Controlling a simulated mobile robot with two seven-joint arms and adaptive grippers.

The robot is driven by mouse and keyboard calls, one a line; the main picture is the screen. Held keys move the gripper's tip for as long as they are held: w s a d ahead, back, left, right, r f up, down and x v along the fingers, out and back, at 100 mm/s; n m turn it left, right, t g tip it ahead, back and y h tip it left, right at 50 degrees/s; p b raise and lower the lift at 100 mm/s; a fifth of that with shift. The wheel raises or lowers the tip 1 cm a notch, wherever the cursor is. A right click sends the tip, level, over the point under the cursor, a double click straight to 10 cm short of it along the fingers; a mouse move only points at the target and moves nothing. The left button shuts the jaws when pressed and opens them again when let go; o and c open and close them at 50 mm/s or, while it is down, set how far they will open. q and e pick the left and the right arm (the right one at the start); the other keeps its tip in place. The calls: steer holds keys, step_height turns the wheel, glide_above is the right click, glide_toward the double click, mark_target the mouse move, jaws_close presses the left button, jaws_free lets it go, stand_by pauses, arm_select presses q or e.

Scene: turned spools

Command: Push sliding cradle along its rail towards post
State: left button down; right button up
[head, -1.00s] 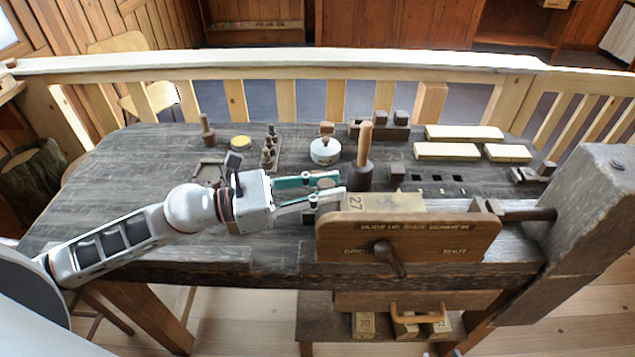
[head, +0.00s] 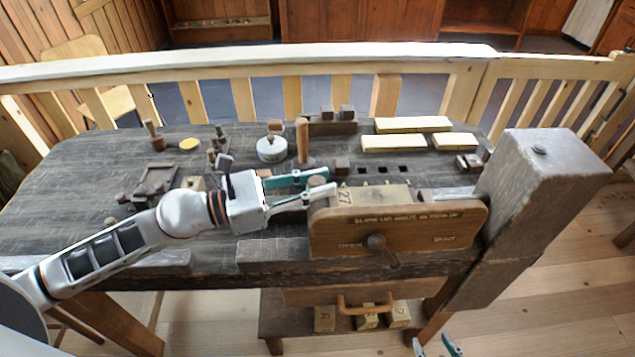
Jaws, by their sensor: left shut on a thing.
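The sliding cradle (head: 400,232) is a brown wooden board-fronted block with lettering, a dark crank handle (head: 380,252) and a pale top piece marked 27 (head: 372,194). It stands at the front edge of the bench. The thick wooden post (head: 540,185) rises at its right; the cradle's right end meets the post's outline, and I cannot tell whether they touch. The rail is mostly hidden.
A dark mallet-like tool with an upright handle (head: 302,142) stands behind the cradle. A white round tin (head: 271,149) and pale wooden bars (head: 412,125) lie further back. Numbered blocks (head: 325,319) sit on a shelf below.

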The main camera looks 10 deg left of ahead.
arm_select(q)
steer(key=shift+d+r, duration=0.1)
steer(key=shift+d, duration=0.05)
steer(key=c, duration=1.8)
jaws_free()
steer(key=shift+o, duration=0.2)
steer(key=shift+s+a, duration=0.2)
steer(key=shift+a, duration=0.2)
steer(key=v, duration=1.1)
